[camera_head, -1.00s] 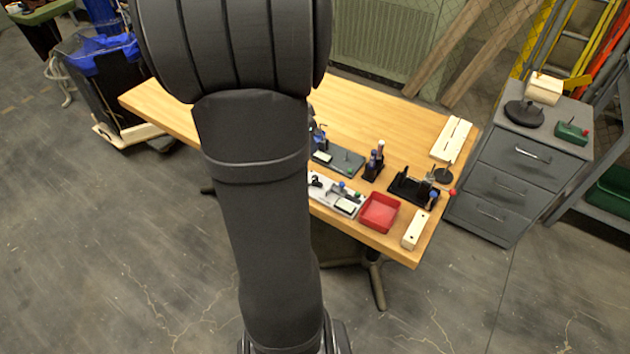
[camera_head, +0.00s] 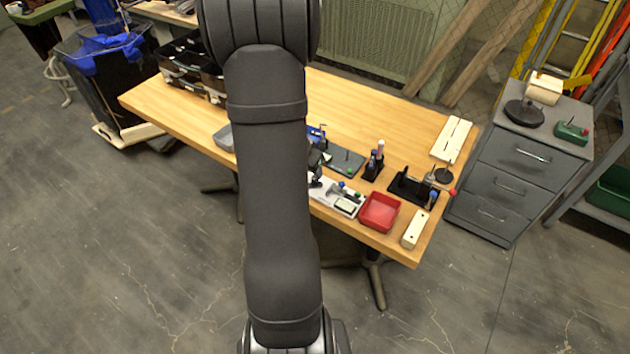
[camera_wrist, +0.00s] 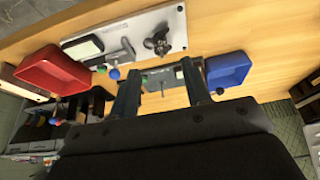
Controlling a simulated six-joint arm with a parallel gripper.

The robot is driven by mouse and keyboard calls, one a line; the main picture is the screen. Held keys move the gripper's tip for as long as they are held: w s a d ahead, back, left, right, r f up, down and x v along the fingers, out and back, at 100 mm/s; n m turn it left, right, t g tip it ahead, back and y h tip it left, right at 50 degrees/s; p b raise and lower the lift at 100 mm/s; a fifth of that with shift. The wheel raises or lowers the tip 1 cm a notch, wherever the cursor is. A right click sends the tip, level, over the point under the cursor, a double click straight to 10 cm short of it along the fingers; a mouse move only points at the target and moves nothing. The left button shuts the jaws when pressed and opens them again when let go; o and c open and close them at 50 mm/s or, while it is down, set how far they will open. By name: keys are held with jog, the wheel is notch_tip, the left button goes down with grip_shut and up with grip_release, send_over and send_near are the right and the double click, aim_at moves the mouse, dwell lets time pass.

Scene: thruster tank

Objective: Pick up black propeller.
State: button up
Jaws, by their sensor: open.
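The black propeller (camera_wrist: 160,42) sits on a light grey plate (camera_wrist: 178,22) in the wrist view, near the plate's right end. In the head view my arm hides part of that plate (camera_head: 322,198), and I cannot clearly tell the propeller there. My gripper (camera_wrist: 160,85) is open and empty in the wrist view, its two fingers apart. The propeller shows above and between the fingertips in the picture, apart from them. In the head view my gripper is mostly hidden behind my arm.
A red tray (camera_head: 379,212) stands right of the plate in the head view. A blue tray (camera_wrist: 228,68) is beside the right finger in the wrist view. Black stands (camera_head: 374,164) and white blocks are at the right. Dark bins (camera_head: 185,65) stand at the far left.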

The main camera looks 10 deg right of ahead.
jog(key=shift+x, duration=3.35)
jog(key=shift+w+r, duration=0.1)
grip_shut()
